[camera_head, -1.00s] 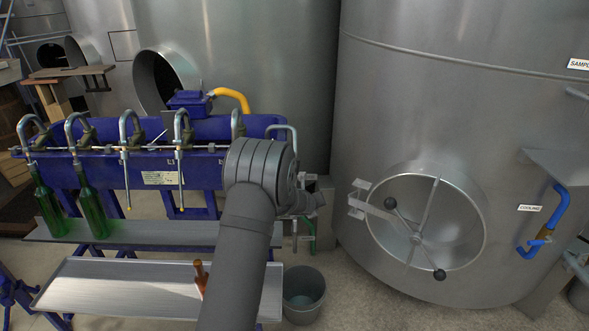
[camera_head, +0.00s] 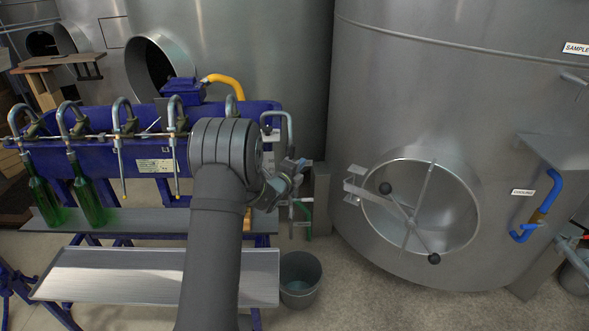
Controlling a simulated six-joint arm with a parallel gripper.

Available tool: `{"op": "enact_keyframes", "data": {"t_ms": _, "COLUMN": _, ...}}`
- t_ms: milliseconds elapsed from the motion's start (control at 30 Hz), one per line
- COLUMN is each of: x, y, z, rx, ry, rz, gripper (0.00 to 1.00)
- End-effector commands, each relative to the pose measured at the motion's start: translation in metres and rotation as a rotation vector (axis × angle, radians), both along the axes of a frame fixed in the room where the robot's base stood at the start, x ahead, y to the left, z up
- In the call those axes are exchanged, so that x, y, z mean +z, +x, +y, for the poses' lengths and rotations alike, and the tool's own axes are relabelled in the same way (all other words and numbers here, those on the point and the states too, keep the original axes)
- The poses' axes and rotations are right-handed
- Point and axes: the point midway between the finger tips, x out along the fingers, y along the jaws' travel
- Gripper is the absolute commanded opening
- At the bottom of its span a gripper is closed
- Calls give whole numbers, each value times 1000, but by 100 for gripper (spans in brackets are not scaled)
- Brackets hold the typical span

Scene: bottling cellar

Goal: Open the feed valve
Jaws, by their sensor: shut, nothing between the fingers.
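My gripper (camera_head: 294,172) is shut and empty, at the right end of the blue bottle filler (camera_head: 95,150). My arm's thick wrist hides part of the filler behind it. A grey pipe (camera_head: 291,128) curves down from the filler's right end to just behind my gripper. A small green handle (camera_head: 308,213) shows below my gripper, beside a grey post. No label reading "feed" can be read, so I cannot tell for sure which part is the feed valve, or whether my gripper touches it.
A large steel tank (camera_head: 450,90) with a round hatch (camera_head: 421,207) fills the right. A blue cooling pipe (camera_head: 551,190) is on its side. A grey bucket (camera_head: 300,281) stands on the floor below my gripper. Green bottles (camera_head: 90,192) stand at the left spouts, above a bare tray (camera_head: 110,278).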

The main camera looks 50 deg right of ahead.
Motion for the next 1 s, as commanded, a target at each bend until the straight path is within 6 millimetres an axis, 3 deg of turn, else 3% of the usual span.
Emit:
{"op": "enact_keyframes", "data": {"t_ms": 267, "x": -3, "y": 13, "z": -51, "rx": -1, "ry": 0, "rz": -1, "gripper": 0}}
{"op": "enact_keyframes", "data": {"t_ms": 533, "x": 1, "y": 42, "z": -29, "rx": 1, "ry": 1, "rz": -1, "gripper": 0}}
{"op": "enact_keyframes", "data": {"t_ms": 1000, "x": 2, "y": 47, "z": -26, "rx": 0, "ry": -3, "rz": 4, "gripper": 0}}
